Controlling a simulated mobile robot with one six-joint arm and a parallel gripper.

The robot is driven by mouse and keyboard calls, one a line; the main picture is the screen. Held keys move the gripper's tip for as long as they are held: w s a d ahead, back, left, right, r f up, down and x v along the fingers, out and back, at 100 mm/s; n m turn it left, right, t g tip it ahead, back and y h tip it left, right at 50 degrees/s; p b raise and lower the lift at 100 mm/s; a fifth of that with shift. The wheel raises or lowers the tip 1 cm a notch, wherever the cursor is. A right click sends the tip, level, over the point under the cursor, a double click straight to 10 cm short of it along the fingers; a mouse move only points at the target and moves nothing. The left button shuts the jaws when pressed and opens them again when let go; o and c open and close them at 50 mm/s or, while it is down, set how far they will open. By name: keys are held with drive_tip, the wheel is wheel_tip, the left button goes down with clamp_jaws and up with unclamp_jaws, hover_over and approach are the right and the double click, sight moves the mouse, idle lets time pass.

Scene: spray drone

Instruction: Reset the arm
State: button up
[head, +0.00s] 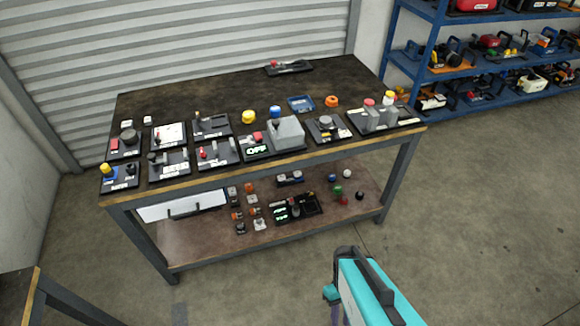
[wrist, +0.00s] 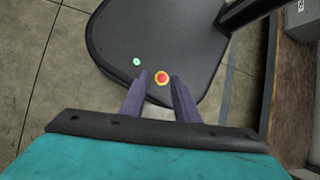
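My gripper (wrist: 160,80) shows in the wrist view with two dark purple fingers pointing up the picture. The fingers are apart and nothing is held between them. Beyond the tips is a dark rounded base, which looks like my own, with a red and yellow button and a small green one. In the head view my teal and black arm is at the bottom right, over the floor in front of the workbench (head: 225,95). The fingers are mostly hidden there. The arm looks clear of the bench.
The workbench top carries several switch and button panels, a grey box (head: 287,133) and a blue tray (head: 301,104). Its lower shelf (head: 185,245) holds small parts. A blue rack (head: 420,50) stands back right. Another table corner (head: 25,295) is bottom left. Floor at right is clear.

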drive_tip(key=m, duration=0.1)
drive_tip(key=w+m, duration=0.1)
drive_tip(key=m, duration=0.1)
drive_tip(key=m+t, duration=0.1)
drive_tip(key=m, duration=0.1)
drive_tip(key=shift+w+f, duration=0.2)
drive_tip(key=shift+f, duration=0.05)
idle(1.0)
